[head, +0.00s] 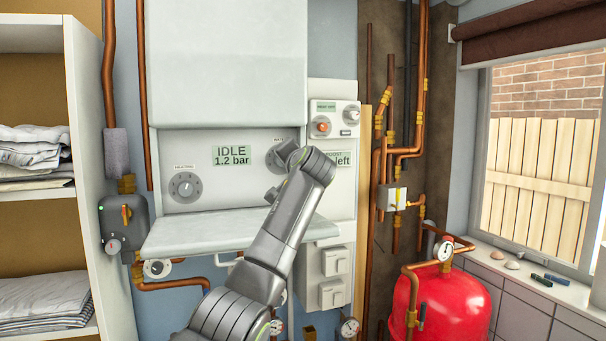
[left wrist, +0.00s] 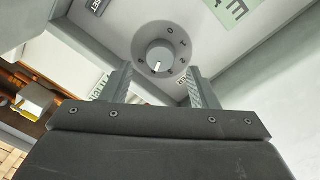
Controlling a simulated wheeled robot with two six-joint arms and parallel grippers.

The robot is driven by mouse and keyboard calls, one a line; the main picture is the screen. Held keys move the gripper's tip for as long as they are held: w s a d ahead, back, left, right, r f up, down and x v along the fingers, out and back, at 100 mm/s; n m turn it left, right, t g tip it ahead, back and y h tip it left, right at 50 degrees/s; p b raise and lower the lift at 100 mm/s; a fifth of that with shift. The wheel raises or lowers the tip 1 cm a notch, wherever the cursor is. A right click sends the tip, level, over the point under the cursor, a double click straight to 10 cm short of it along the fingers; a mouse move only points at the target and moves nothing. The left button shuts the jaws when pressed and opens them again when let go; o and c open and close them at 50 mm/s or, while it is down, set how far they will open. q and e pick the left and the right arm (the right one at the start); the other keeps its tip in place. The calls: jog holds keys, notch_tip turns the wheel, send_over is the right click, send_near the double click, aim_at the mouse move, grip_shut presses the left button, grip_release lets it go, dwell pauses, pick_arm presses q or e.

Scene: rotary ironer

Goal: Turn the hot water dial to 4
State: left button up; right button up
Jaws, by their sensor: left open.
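The hot water dial (left wrist: 160,54) is a round grey dial with a pale knob, dark numerals around its rim and a white mark near the knob's lower edge in the left wrist view. The numeral at that mark is too small to read. My left gripper (left wrist: 160,75) is open, with one finger toward each side of the dial and no visible contact with the knob. In the head view, my left gripper (head: 277,160) is at the right of the boiler panel, where my wrist largely hides this dial and its label.
The heating dial (head: 185,187) and green display (head: 231,155), reading IDLE 1.2 bar, are left of my arm. A pale shelf (head: 205,234) juts out below the panel. A switch box (head: 335,117), copper pipes and a red tank (head: 440,306) are on the right.

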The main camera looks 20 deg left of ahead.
pick_arm(q)
jog(key=b+v, duration=0.7)
jog(key=v, duration=0.7)
jog(key=shift+s+d, duration=0.15)
jog(key=shift+s, duration=0.15)
